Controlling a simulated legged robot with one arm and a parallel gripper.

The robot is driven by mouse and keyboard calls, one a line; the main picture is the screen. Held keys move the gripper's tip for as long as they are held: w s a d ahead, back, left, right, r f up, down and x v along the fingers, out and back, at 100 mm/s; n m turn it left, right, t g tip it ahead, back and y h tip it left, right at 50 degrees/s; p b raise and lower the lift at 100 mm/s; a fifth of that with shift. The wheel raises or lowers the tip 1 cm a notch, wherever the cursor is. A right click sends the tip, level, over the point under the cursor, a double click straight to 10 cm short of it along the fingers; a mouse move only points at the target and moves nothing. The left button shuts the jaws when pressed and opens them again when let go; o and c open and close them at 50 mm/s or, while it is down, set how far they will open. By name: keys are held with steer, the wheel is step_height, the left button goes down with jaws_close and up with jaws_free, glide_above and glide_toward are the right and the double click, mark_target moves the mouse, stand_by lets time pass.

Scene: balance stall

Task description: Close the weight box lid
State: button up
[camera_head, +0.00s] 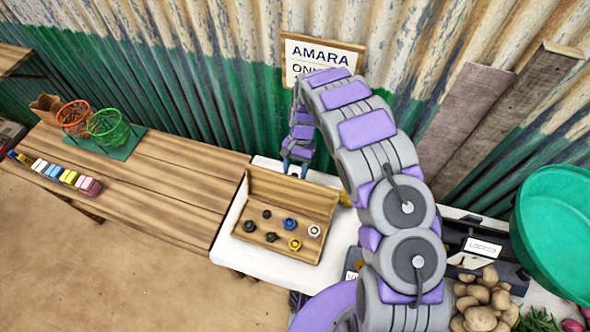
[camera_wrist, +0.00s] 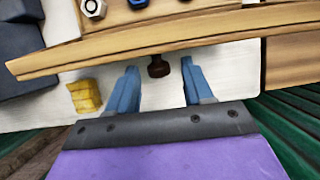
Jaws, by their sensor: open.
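The wooden weight box (camera_head: 262,252) sits on the white counter with its lid (camera_head: 290,192) raised at the back. Several weights lie inside, among them a blue one (camera_head: 290,224), a yellow one (camera_head: 295,244) and a silver one (camera_head: 314,231). My gripper (camera_head: 297,166) is behind the raised lid, its blue fingers pointing down. In the wrist view my gripper (camera_wrist: 157,80) is open, with a small dark brown knob (camera_wrist: 158,67) between its fingertips. The knob appears to be on the lid's outer side; I cannot tell whether the fingers touch it. The lid's edge (camera_wrist: 220,32) crosses that view.
A yellow block (camera_wrist: 85,96) lies on the counter behind the lid. Baskets (camera_head: 108,128) and coloured blocks (camera_head: 68,176) are on the wooden bench at left. A green basin (camera_head: 555,220) and potatoes (camera_head: 485,300) are at right. The corrugated wall (camera_head: 230,80) stands close behind.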

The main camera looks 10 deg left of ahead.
jaws_close()
stand_by(0.5)
